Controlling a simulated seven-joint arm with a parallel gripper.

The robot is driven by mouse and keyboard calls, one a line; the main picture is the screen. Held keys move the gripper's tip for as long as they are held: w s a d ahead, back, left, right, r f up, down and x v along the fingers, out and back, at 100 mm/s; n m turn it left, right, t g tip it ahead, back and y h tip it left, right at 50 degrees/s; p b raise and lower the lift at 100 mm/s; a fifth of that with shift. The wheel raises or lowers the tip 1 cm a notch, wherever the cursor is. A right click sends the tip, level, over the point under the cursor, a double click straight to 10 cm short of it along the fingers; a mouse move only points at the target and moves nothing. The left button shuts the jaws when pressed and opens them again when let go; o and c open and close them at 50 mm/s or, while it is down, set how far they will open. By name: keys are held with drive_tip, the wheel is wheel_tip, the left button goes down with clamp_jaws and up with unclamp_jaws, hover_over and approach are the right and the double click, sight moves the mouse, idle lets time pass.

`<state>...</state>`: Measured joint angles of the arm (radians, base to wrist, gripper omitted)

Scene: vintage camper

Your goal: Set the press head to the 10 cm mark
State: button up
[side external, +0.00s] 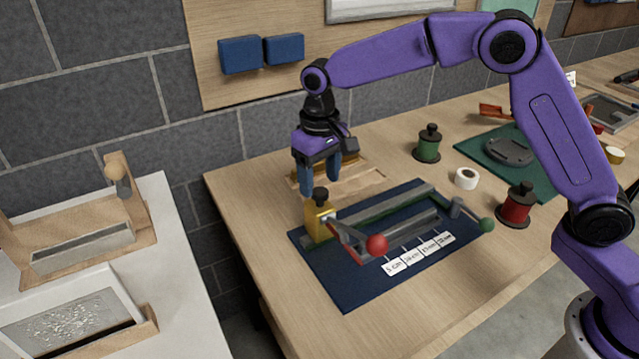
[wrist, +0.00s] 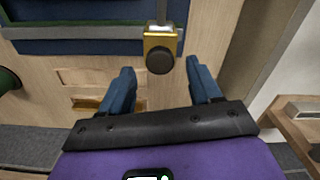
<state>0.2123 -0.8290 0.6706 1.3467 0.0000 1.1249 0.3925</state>
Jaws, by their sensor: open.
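The press head, a yellow block (side external: 319,222) with a black knob (side external: 321,194) on top, sits at the left end of a rail (side external: 390,207) on a dark blue base (side external: 345,290). White scale labels (side external: 420,254) line the front; the leftmost reads 5 cm, and the others are too small to read surely. The head stands left of the 5 cm label. My gripper (side external: 320,188) is open and empty, above and behind the head. In the wrist view the knob (wrist: 160,60) shows just beyond the fingertips, roughly between them.
A wooden tray (side external: 352,186) lies behind the press. Green (side external: 428,145) and red (side external: 516,205) spools and a white tape roll (side external: 467,178) stand to the right. The bench's left edge is close to the press.

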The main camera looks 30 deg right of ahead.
drive_tip(key=shift+f, duration=1.15)
clamp_jaws()
drive_tip(key=d, duration=1.4)
drive_tip(key=shift+d, duration=0.35)
unclamp_jaws()
drive_tip(key=shift+a, duration=0.1)
drive_tip(key=shift+r, duration=0.15)
